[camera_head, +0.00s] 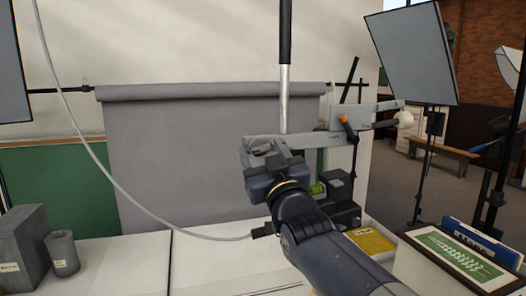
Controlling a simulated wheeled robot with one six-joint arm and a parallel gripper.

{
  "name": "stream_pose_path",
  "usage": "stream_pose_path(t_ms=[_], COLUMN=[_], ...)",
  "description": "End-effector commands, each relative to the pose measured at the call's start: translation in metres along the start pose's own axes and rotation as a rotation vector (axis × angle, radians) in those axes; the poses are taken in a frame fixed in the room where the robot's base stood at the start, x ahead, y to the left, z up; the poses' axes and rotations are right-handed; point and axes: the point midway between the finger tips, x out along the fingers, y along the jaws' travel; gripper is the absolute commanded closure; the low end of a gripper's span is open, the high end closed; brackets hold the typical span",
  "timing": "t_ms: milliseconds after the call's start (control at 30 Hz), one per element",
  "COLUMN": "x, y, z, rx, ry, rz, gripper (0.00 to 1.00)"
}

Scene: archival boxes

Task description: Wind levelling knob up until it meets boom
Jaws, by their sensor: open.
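A grey metal boom (375,111) runs to the right beside an upright silver-and-black column (284,98), with an orange-tipped lever (344,122) and a pale round knob (404,118) near its right end. My gripper (266,152) is open, at the lower left of the boom by the column's foot. A grey rounded part (260,146) shows at its fingers; I cannot tell whether this is the levelling knob or part of my gripper. My wrist and hand hide much of that area, so contact and any gap between levelling knob and boom cannot be seen.
A white table (215,265) holds grey boxes (25,245) at the left. Dark equipment with a green part (317,189), a yellow item (371,242) and a framed green print (460,258) are at the right. A pale cable (120,190) hangs across the left. The table's middle is clear.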

Motion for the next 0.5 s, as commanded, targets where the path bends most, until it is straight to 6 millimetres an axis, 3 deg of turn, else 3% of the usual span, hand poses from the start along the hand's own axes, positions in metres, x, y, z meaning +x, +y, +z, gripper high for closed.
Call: stream_pose_path(t_ms=[133,500], x=[-0.0002,-0.0003], y=[-0.0001,0.0], z=[0.0002,0.0002], rx=[0.0,0.0], ry=[0.0,0.0], rz=[0.0,0.0], gripper=[0.41,0.71])
